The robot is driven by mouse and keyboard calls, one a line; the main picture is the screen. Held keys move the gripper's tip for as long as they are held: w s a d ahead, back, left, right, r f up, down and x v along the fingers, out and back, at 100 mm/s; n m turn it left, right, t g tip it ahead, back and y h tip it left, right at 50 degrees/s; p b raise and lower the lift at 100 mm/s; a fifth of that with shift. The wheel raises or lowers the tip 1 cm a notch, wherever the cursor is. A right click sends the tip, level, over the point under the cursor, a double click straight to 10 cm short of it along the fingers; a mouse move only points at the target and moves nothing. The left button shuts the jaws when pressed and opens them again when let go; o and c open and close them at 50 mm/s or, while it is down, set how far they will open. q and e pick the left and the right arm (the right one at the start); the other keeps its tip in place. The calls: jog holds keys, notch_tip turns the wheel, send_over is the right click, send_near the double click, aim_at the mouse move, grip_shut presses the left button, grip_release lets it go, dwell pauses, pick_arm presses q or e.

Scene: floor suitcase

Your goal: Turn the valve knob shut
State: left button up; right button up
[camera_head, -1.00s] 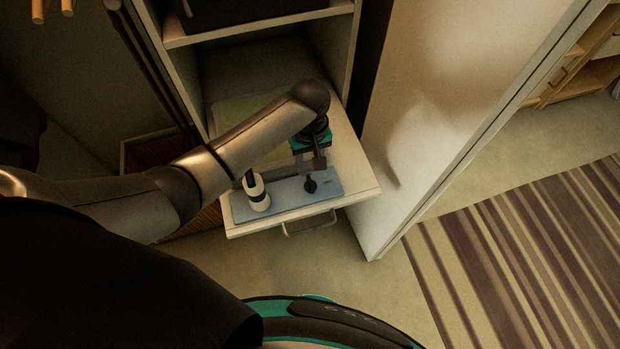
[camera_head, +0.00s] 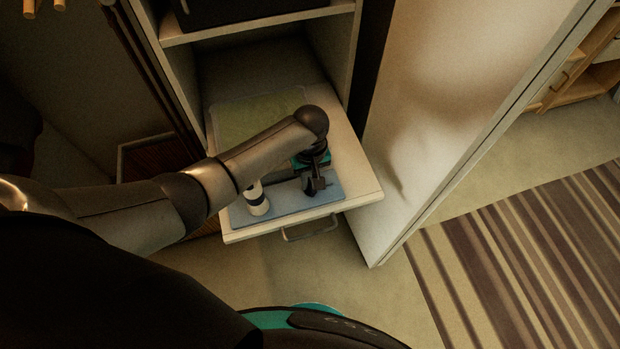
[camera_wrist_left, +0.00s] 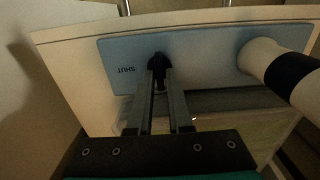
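The black valve knob (camera_wrist_left: 158,62) stands on a blue-grey panel (camera_wrist_left: 205,60) with the word SHUT printed to its left in the left wrist view. In the head view the panel (camera_head: 285,202) lies on a pulled-out light shelf, and my gripper covers most of the knob. My left gripper (camera_head: 313,188) is over the knob, pointing down. In the left wrist view its two fingers (camera_wrist_left: 160,78) are a narrow gap apart, with the knob's grip between or just beyond the tips. Firm contact cannot be made out. My right gripper is not in view.
A white cylinder with a dark band (camera_head: 257,200) stands on the panel left of the knob, close to my forearm. The shelf (camera_head: 357,187) has a metal handle (camera_head: 310,230) in front. A pale door panel (camera_head: 440,110) stands to the right.

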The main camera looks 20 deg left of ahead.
pick_arm(q)
grip_shut()
dwell(0.4)
jog(key=m+p, duration=0.2)
jog(key=shift+r+m, duration=0.1)
jog(key=shift+m, duration=0.3)
jog(key=m+p, duration=0.2)
jog(key=m, duration=0.2)
jog(key=shift+d+m, duration=0.1)
jog(key=shift+m, duration=0.2)
jog(key=m+p, duration=0.1)
jog(key=m, duration=0.3)
jog(key=shift+d+m, duration=0.1)
jog(key=shift+m, duration=0.2)
jog(key=m, duration=0.5)
jog(key=shift+s+m, duration=0.1)
jog(key=shift+m, duration=0.2)
